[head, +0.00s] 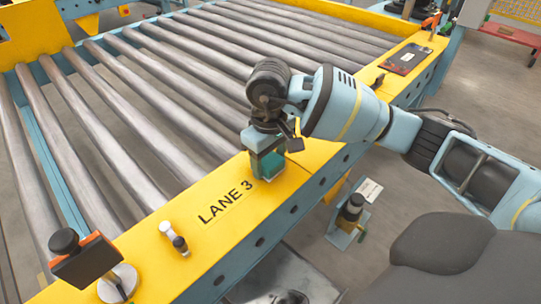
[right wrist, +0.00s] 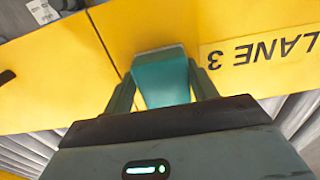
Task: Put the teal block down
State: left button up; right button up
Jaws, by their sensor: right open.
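The teal block (head: 271,166) stands on the yellow rail (head: 224,229) of the conveyor, just beyond the LANE 3 label (head: 226,202). My right gripper (head: 268,160) is right above it, pointing down, with its fingers on either side of the block. In the right wrist view the teal block (right wrist: 163,77) sits between the two fingers of the right gripper (right wrist: 163,85). The jaws are open; slim gaps at the fingertips are hard to judge. The block's underside is hidden. My left gripper is not in view.
Metal rollers (head: 130,110) fill the conveyor behind the rail.

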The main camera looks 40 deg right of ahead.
aim_at(267, 159)
jog(key=shift+s+a+f, duration=0.15)
jog(key=shift+a+f, duration=0.1)
jog(key=shift+a, duration=0.1)
notch_tip(267, 159, up, 13)
jog(key=p, duration=0.4)
jog(key=shift+d, duration=0.15)
jog(key=shift+f, duration=0.15)
